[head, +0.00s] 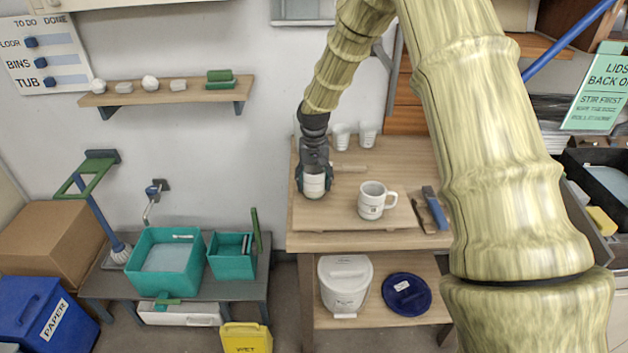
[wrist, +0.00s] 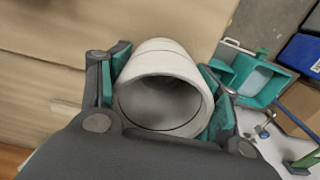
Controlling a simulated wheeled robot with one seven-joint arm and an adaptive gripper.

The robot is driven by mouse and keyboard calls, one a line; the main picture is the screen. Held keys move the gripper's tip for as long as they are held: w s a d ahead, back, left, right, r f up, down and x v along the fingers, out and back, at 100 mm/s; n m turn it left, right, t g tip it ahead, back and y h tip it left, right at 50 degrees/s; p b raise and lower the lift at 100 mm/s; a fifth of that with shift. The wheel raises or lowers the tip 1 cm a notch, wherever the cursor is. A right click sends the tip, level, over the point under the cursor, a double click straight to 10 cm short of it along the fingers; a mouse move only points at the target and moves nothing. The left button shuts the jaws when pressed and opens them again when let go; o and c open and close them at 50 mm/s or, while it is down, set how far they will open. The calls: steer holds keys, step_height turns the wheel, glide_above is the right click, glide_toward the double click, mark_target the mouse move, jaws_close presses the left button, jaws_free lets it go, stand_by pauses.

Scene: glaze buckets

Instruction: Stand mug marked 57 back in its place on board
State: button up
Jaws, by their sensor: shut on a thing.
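My gripper (head: 314,178) is shut on a white mug (head: 314,187) at the left end of the wooden board (head: 335,217). I cannot tell whether the mug's base touches the board. In the wrist view the mug (wrist: 165,60) sits between the green finger pads, its round open mouth toward the camera. No number can be read on it. A second white mug (head: 371,203) stands upright on the board to the right, its handle pointing right. It has a small dark mark, too small to read.
A blue-handled tool (head: 434,207) lies right of the board. Two pale cups (head: 341,137) (head: 367,135) stand at the bench's back. A white lidded bucket (head: 345,284) and a blue lid (head: 407,294) are on the lower shelf. Teal tubs (head: 163,262) stand at left.

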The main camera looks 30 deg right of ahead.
steer(key=shift+w+f, duration=0.1)
steer(key=shift+f, duration=0.4)
steer(key=shift+r, duration=0.1)
steer(key=o, duration=1.2)
steer(key=shift+o, duration=0.2)
step_height(320, 180, up, 12)
steer(key=b, duration=0.3)
steer(key=shift+b, duration=0.35)
